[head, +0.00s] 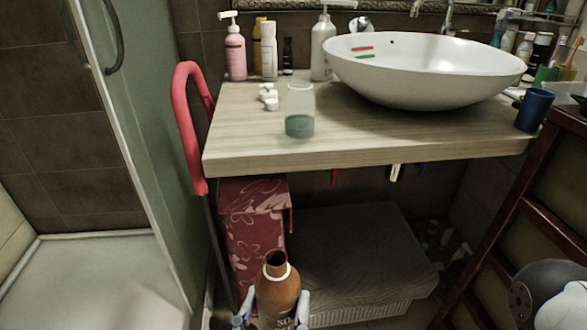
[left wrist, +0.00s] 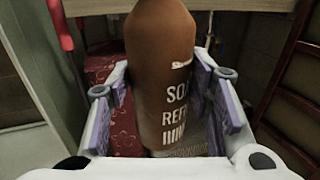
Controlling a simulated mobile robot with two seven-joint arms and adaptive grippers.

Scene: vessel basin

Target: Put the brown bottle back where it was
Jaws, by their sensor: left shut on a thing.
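The brown bottle (head: 277,289) is upright at the bottom middle of the head view, with an open neck and white lettering. My left gripper (head: 272,318) is shut around its lower body and holds it in front of the counter, lower than the countertop. In the left wrist view the bottle (left wrist: 162,80) stands between the purple-padded fingers of my left gripper (left wrist: 165,105). Its top is cut off there. The wooden countertop (head: 240,145) is beyond the bottle. My right gripper is not in view; only part of my right arm shows at the lower right.
A white basin (head: 425,72) and blue cup (head: 534,110) are right. Pink (head: 235,55) and white (head: 323,50) pump bottles stand behind. A red rail (head: 190,130) is left.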

